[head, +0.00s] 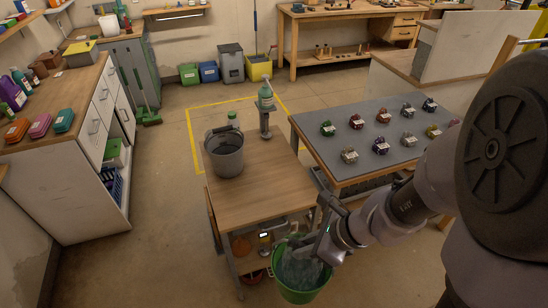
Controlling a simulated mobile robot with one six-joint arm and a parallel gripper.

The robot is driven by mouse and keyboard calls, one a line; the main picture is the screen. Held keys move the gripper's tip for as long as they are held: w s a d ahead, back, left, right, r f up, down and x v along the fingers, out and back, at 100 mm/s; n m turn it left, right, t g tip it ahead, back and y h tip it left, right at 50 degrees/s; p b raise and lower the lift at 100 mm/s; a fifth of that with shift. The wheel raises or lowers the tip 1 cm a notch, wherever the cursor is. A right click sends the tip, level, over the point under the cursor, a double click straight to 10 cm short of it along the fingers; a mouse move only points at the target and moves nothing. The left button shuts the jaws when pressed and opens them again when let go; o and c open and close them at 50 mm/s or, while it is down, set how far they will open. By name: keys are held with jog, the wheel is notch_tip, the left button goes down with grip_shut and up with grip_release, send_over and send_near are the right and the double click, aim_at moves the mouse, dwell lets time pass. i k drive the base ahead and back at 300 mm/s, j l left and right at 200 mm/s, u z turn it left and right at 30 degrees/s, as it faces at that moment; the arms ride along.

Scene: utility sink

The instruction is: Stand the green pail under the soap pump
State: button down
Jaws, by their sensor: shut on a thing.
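The green pail (301,296) hangs low at the near right side of the wooden cart, outside its top. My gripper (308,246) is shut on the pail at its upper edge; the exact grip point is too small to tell. The pail's inside looks pale and glassy. The soap pump (265,97), with a green upper part on a grey post, stands at the far right end of the cart top. My gripper and the pail are at the opposite, near end.
The right half of the cart top is clear.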

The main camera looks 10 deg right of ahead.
aim_at(275, 159)
jog(key=i, duration=1.4)
